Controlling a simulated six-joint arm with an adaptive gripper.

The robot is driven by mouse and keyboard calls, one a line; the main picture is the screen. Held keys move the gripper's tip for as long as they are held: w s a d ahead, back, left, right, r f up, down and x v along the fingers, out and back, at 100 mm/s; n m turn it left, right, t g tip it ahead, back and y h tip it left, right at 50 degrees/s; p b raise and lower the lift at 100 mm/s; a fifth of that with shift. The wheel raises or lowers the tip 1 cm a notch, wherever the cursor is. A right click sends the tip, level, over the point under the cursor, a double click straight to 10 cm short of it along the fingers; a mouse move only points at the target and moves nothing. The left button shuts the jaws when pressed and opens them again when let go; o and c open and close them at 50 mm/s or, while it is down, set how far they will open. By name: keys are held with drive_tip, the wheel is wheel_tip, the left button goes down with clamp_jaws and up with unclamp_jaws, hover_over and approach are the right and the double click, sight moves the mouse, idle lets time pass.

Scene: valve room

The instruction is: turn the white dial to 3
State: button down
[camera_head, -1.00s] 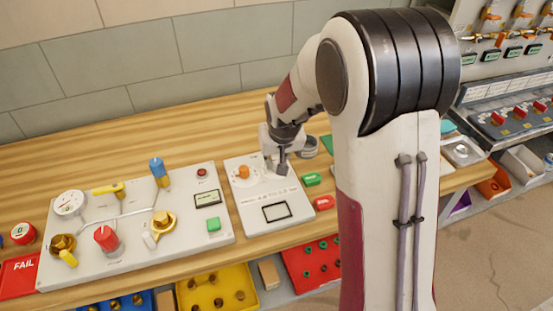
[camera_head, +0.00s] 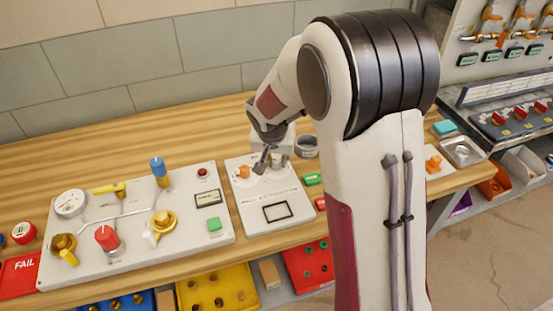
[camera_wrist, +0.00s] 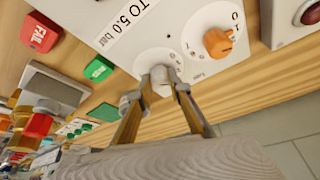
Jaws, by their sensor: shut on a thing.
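The white dial (camera_wrist: 162,80) is on the light panel (camera_wrist: 120,15), beside an orange knob (camera_wrist: 218,42). My gripper (camera_wrist: 160,77) is shut on the white dial, one finger on each side of it. Some printed marks show around the dial, but the fingers cover part of the scale and I cannot tell its setting. In the head view my gripper (camera_head: 267,162) is tilted over the upper part of the panel (camera_head: 245,205), right of the orange knob (camera_head: 243,171), and mostly hides the dial.
A larger panel (camera_head: 100,265) with a gauge, valves and a red knob stands to the left. A round grey container (camera_head: 307,147) stands close behind my gripper.

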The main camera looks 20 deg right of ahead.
drive_tip(key=shift+m, duration=0.4)
drive_tip(key=shift+a+f+m+g+h, duration=0.1)
drive_tip(key=shift+m+g+h, duration=0.5)
drive_tip(key=shift+m, duration=1.1)
drive_tip(key=shift+m+g+h, duration=0.4)
drive_tip(key=shift+m+g, duration=0.2)
drive_tip(key=shift+m, duration=1.3)
drive_tip(key=shift+w, duration=0.1)
drive_tip(key=c, duration=1.9)
unclamp_jaws()
